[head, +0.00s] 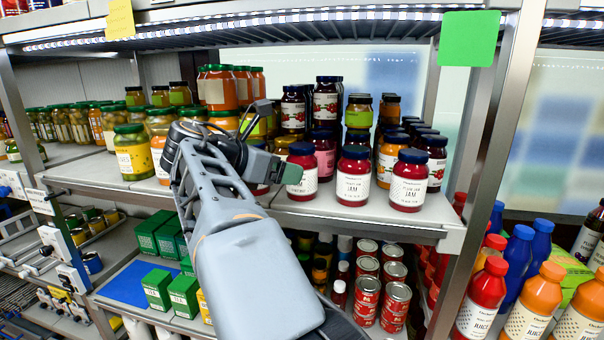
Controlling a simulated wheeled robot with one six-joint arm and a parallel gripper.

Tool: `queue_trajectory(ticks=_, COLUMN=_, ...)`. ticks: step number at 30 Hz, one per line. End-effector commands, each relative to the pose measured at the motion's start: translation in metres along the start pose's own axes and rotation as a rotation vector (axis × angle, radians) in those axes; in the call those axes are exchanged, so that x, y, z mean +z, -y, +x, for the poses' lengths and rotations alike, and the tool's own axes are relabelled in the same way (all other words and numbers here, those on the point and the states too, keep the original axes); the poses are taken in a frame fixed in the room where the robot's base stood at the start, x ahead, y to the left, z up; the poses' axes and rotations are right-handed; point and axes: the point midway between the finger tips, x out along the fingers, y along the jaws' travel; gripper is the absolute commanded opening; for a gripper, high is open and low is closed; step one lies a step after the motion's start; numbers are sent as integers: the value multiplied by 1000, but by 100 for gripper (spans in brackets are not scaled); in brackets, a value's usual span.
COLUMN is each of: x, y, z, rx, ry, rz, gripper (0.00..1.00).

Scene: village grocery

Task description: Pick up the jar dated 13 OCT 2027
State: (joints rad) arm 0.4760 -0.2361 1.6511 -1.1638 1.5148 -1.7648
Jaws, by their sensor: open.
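Red jam jars with dark blue lids stand upright at the front of the middle shelf (340,214) in the head view. One jam jar (304,186) is partly hidden by my gripper, a second jam jar (353,180) stands in the middle, and a third jam jar (408,184) is to the right. Their labels read JAM; any date print is too small to read, so I cannot tell which is dated 13 OCT 2027. My gripper (277,141) is open and empty, its fingers spread just left of the first jar. I cannot tell whether it touches that jar.
More jars crowd behind, including a pink one (325,154) and stacked dark ones (325,104). Green-lidded jars (132,152) stand left. A metal upright (490,140) bounds the shelf on the right. A narrow bare strip runs along the shelf front.

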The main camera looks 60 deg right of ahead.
Motion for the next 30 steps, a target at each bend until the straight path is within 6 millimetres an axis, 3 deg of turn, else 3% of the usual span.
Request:
queue_trajectory(ticks=15, x=2, y=-2, z=51, rx=-1, ry=-2, rz=2, gripper=78)
queue_trajectory(ticks=24, x=1, y=-2, z=54, rx=1, ry=-2, rz=2, gripper=78)
queue_trajectory(ticks=30, x=1, y=-2, z=54, rx=1, ry=-2, rz=2, gripper=59)
